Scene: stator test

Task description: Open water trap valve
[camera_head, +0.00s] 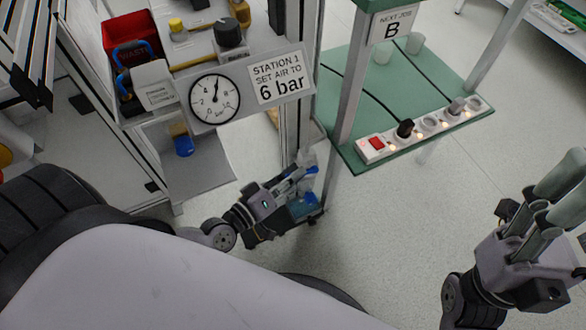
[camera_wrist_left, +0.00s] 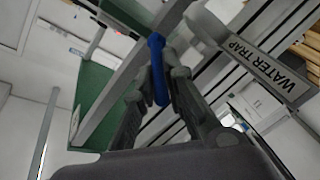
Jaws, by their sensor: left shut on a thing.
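The water trap valve shows as a blue lever (camera_wrist_left: 157,68) in the left wrist view, next to a grey label (camera_wrist_left: 262,68) reading WATER TRAP. My left gripper (camera_wrist_left: 160,82) is shut on the blue lever, with one finger on each side. In the head view my left gripper (camera_head: 303,186) is low beside the station's post, and its fingers partly hide the trap. A bit of blue (camera_head: 304,206) shows at the fingers there. My right gripper (camera_head: 556,200) is at the far right, away from the valve, with its fingers apart and empty.
A pressure gauge (camera_head: 215,99) and a sign (camera_head: 281,78) reading 6 bar are above the left gripper. A green table (camera_head: 410,125) with a power strip (camera_head: 425,127) stands to the right. A red bin (camera_head: 127,33) is at upper left. Open floor (camera_head: 390,245) lies between my grippers.

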